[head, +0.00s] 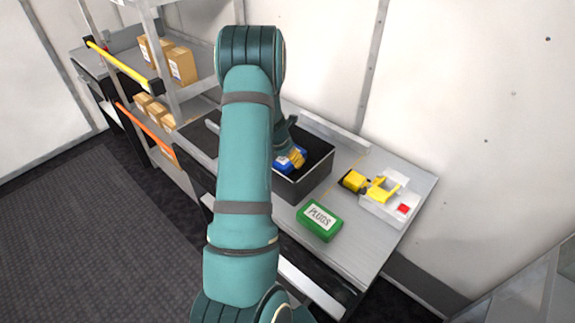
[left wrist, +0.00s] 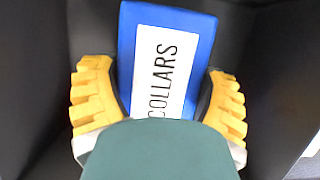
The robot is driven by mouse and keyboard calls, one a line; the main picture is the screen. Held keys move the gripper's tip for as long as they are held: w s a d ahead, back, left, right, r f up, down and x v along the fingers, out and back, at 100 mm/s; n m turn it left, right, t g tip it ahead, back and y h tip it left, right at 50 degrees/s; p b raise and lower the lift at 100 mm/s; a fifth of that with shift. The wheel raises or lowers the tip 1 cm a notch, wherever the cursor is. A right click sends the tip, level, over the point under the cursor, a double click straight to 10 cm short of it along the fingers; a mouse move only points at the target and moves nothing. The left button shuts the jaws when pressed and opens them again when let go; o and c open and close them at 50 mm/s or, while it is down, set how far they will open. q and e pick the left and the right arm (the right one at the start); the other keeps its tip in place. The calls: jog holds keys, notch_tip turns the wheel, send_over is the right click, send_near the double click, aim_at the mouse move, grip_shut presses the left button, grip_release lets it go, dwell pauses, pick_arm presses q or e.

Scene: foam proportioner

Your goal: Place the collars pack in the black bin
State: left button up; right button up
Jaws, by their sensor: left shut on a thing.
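The collars pack (left wrist: 165,25) is a blue block with a white label reading COLLARS. My left gripper (left wrist: 158,95) is shut on it, with one yellow finger on each side of the pack in the left wrist view. In the head view, my left gripper (head: 297,157) holds the blue pack (head: 284,166) inside the black bin (head: 308,184), below its rim. Whether the pack touches the bin floor cannot be told. My left arm hides the left part of the bin. My right gripper is not in view.
A green PLUGS pack (head: 320,220) lies on the grey bench (head: 355,240) in front of the bin. A yellow device (head: 355,181) and a white tray (head: 391,208) with yellow and red parts are to the right. Shelves with cardboard boxes (head: 181,66) stand at left.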

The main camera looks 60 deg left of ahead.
pick_arm(q)
notch_tip(320, 180, down, 3)
jog(key=shift+s+r+b, duration=0.1)
jog(key=shift+r+b, duration=0.1)
jog(key=shift+b, duration=0.15)
jog(key=shift+f, duration=0.25)
jog(key=shift+f, duration=0.1)
jog(key=o, duration=1.1)
jog(key=shift+o, duration=0.2)
